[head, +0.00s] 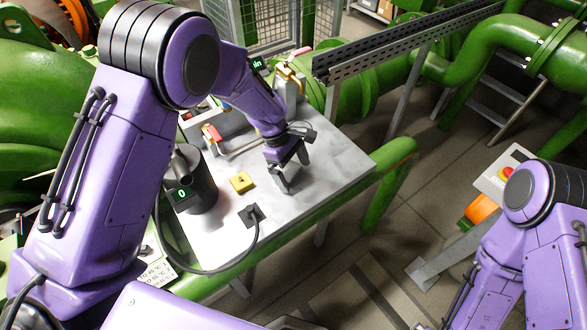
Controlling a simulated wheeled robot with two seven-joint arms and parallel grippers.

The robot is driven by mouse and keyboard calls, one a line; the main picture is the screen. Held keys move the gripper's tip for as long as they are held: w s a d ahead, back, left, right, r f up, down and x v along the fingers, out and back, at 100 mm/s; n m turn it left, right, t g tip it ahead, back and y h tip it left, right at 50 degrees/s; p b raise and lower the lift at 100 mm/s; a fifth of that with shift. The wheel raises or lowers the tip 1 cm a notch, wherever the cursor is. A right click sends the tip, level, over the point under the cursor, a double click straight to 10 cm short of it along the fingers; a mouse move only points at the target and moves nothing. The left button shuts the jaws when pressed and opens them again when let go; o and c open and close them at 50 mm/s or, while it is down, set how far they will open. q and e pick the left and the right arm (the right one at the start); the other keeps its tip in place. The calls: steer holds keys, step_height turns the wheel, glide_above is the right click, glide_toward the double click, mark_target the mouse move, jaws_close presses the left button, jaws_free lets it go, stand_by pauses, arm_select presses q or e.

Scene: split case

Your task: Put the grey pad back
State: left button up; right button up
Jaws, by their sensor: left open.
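My left gripper (286,178) is open and points down, low over the grey table (325,180), right of its middle. A grey piece shows at its fingertips; I cannot tell whether it is the grey pad or part of the fingers. No other grey pad can be made out. A yellow block (241,182) with a dark spot lies on the table, left of the gripper and apart from it. My right arm shows at the lower right, but its gripper is out of view.
A black cylinder (197,182) with a lit display stands left of the yellow block. A black square piece (254,215) with a cable lies near the front edge. A case with red-handled parts (212,134) is behind. The table's right end is clear.

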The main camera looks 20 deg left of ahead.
arm_select(q)
steer(key=b+v, duration=0.1)
steer(key=v, duration=1.1)
steer(key=shift+b, duration=0.35)
steer(key=shift+r, duration=0.15)
